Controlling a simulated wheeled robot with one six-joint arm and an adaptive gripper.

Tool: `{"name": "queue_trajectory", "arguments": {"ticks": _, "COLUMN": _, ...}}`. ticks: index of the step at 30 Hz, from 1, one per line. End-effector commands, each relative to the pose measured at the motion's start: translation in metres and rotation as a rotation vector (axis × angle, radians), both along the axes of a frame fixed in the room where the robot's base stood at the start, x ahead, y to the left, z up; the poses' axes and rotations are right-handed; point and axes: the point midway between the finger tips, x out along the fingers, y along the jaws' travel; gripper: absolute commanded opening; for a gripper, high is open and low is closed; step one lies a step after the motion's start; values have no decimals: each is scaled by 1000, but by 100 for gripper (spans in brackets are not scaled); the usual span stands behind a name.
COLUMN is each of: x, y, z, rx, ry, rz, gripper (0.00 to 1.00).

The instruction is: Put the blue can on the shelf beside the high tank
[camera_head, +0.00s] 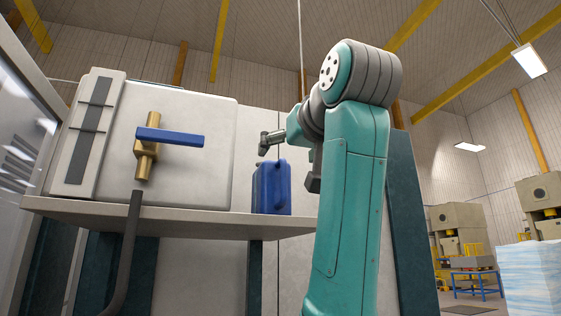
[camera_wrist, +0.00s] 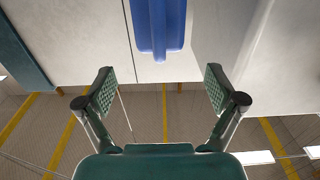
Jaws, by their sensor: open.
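The blue can (camera_head: 272,188) stands upright on the grey shelf (camera_head: 170,217), just right of the high tank (camera_head: 190,115), a pale box with a brass valve and blue lever. My gripper (camera_head: 264,144) is just above the can in the head view, small and partly blurred into the arm. In the wrist view my gripper (camera_wrist: 158,80) has its two fingers wide apart with nothing between them. The blue can (camera_wrist: 158,25) shows beyond the fingertips at the top edge, apart from them and partly cut off.
A dark pipe (camera_head: 127,255) runs down from the valve in front of the shelf edge. A glazed panel (camera_head: 22,125) stands at the far left. A teal post (camera_head: 412,220) is behind my arm. Machines (camera_head: 455,215) stand far off at the right.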

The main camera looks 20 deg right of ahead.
Motion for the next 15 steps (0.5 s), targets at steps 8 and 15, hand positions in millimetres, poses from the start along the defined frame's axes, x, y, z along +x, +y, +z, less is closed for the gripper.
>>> {"name": "queue_trajectory", "arguments": {"ticks": 8, "x": -29, "y": 0, "z": 0, "rx": 0, "ry": 0, "rz": 0, "gripper": 93}}
{"name": "queue_trajectory", "arguments": {"ticks": 15, "x": -31, "y": 0, "z": 0, "rx": 0, "ry": 1, "rz": 0, "gripper": 93}}
